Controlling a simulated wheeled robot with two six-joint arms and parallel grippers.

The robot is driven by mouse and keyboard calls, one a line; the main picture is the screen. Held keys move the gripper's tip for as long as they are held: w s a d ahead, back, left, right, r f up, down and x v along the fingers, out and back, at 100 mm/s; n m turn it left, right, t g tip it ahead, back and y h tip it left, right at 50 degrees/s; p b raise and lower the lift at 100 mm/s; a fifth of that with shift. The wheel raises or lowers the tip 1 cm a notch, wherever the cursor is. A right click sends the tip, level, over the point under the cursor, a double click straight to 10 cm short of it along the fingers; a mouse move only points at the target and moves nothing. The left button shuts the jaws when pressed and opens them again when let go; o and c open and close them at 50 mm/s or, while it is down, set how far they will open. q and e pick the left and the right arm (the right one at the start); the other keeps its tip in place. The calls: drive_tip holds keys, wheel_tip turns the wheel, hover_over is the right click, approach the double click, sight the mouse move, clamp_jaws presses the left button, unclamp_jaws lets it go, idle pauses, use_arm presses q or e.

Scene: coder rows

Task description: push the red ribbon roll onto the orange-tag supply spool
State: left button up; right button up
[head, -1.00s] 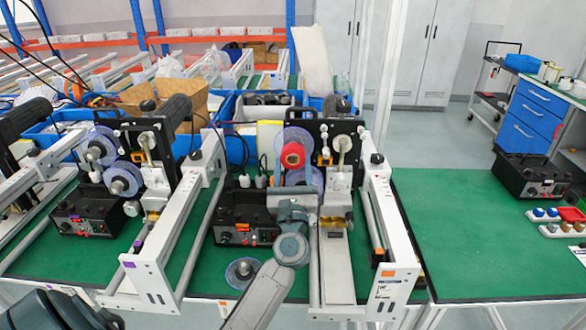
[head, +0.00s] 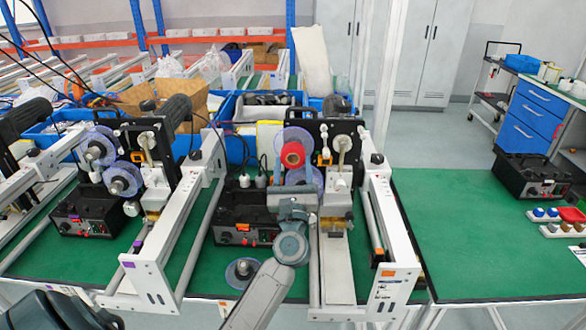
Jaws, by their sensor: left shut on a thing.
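The red ribbon roll (head: 292,155) is at the upper clear disc (head: 294,136) of the middle coder, the one with orange tags (head: 377,250). My left gripper (head: 293,168) reaches up from below, its fingers on either side of the roll and shut on it. The roll faces me end-on, in front of the disc. The supply spool's core is hidden behind the roll, so I cannot tell how far it sits on it. A second clear disc (head: 313,180) is just below, partly behind my gripper. My right gripper is out of view.
Another coder with two clear spools (head: 123,178) and a purple tag stands left. A black control box (head: 228,232) sits behind my left wrist. A loose clear disc (head: 243,272) lies on the green bench (head: 460,240), which is mostly free to the right.

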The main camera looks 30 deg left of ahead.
sight(294, 160)
use_arm(q)
drive_tip(key=shift+w+a, duration=0.45)
drive_tip(key=shift+w, duration=0.25)
drive_tip(key=shift+w+a, duration=0.4)
drive_tip(key=shift+w, duration=0.3)
idle(0.4)
drive_tip(key=o, duration=1)
drive_tip(key=shift+s+d+f+b, duration=0.15)
drive_tip(key=shift+s+f+b, duration=0.1)
drive_tip(key=shift+b, duration=0.15)
drive_tip(key=b+v, duration=0.4)
drive_tip(key=v, duration=0.6)
drive_tip(key=shift+s+d+r, duration=0.1)
